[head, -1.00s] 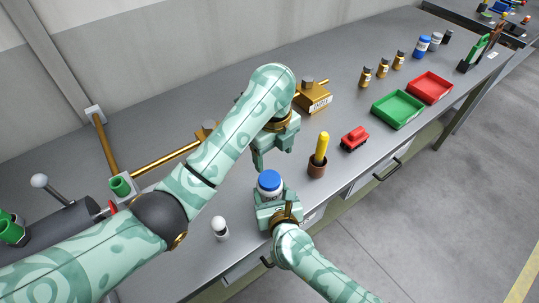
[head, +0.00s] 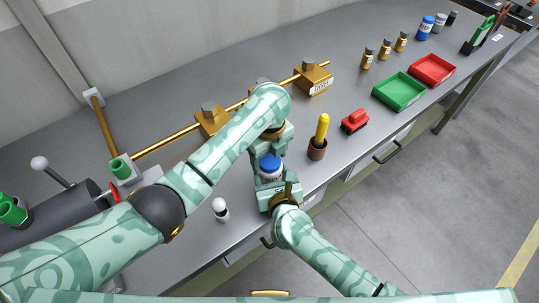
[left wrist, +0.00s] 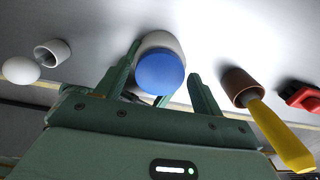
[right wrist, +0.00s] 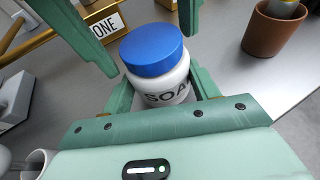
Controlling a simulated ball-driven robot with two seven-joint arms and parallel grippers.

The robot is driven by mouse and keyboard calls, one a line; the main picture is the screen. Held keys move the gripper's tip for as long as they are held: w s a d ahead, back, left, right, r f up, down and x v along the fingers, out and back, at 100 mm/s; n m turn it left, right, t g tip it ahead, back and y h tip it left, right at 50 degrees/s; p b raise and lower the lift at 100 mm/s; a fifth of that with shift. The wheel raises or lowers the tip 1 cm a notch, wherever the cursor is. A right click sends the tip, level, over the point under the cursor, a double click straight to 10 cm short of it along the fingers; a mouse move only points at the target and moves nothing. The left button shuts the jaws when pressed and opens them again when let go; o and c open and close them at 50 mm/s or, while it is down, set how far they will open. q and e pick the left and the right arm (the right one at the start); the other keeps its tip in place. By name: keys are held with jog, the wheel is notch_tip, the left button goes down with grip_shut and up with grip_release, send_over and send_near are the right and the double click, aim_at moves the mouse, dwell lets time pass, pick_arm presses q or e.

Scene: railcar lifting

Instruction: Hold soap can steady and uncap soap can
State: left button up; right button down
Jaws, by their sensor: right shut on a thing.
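The soap can is a white jar (right wrist: 170,88) with dark "SOA" lettering and a blue cap (head: 270,162). It stands upright near the bench's front edge. My right gripper (right wrist: 158,92) is shut on its white body from the front. My left gripper (left wrist: 164,66) is open, with its fingers on either side of the can near the cap. The blue cap (left wrist: 160,73) shows between those fingers, with gaps beside it. In the right wrist view the left fingers flank the cap at the top. The cap sits on the can.
A brown pot (head: 317,149) with a yellow-handled tool (head: 322,128) stands right of the can, and a small white-topped object (head: 220,210) stands left. A red toy car (head: 355,121), green tray (head: 400,91) and red tray (head: 433,69) lie farther right. Brass pipework (head: 185,134) runs behind.

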pick_arm(q)
jog(key=c, duration=0.8)
jog(key=n, duration=0.6)
jog(key=shift+d, duration=0.1)
jog(key=shift+c, duration=0.2)
jog(key=n, duration=0.5)
jog(key=shift+n, duration=1.1)
jog(key=o, duration=1.1)
